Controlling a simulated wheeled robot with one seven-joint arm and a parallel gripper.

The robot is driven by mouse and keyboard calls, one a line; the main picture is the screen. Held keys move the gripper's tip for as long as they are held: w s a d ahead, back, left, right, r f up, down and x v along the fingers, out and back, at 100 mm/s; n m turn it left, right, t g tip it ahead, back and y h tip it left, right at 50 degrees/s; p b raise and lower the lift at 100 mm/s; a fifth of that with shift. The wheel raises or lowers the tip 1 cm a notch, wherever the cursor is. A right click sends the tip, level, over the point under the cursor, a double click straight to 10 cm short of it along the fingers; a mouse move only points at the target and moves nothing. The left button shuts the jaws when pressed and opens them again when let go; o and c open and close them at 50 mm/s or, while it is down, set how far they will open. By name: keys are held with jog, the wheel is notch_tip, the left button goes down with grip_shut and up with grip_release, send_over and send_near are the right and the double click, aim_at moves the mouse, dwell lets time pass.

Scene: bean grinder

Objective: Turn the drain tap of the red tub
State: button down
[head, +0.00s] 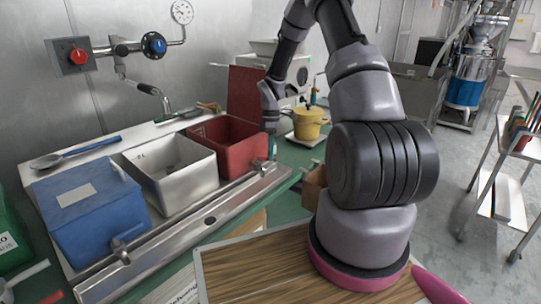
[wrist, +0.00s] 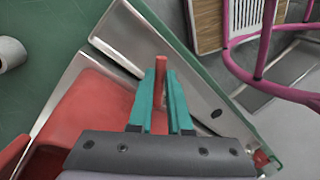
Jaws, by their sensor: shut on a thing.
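The red tub (head: 220,152) stands at the far end of the row of tubs, with a red lid (head: 245,92) raised behind it. Its steel drain tap (head: 261,164) is low on the front right, over the steel channel. My gripper (head: 272,152) points down beside the tub's near right corner. In the wrist view the teal fingers of my gripper (wrist: 160,100) are shut on a red bar, which seems to be the tap's handle (wrist: 160,68). The red tub (wrist: 90,115) also shows there, at the left. The tap's body is hidden there.
A white tub (head: 172,178) and a blue lidded tub (head: 90,215) with its own tap (head: 121,250) stand to the left. The steel drain channel (head: 190,228) runs along the front. A yellow pot (head: 308,124) stands just right of my gripper.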

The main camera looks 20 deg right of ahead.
jog(key=shift+w+n+h, duration=0.25)
jog(key=shift+w+n, duration=0.3)
jog(key=shift+n, duration=0.6)
jog(key=shift+w+n+h, duration=0.2)
jog(key=shift+w+n, duration=0.3)
jog(key=shift+n, duration=0.7)
jog(key=shift+w+n+h, duration=0.25)
jog(key=shift+w+n, duration=0.3)
jog(key=shift+n, duration=0.6)
jog(key=c, duration=0.8)
grip_release()
jog(key=shift+c, duration=0.2)
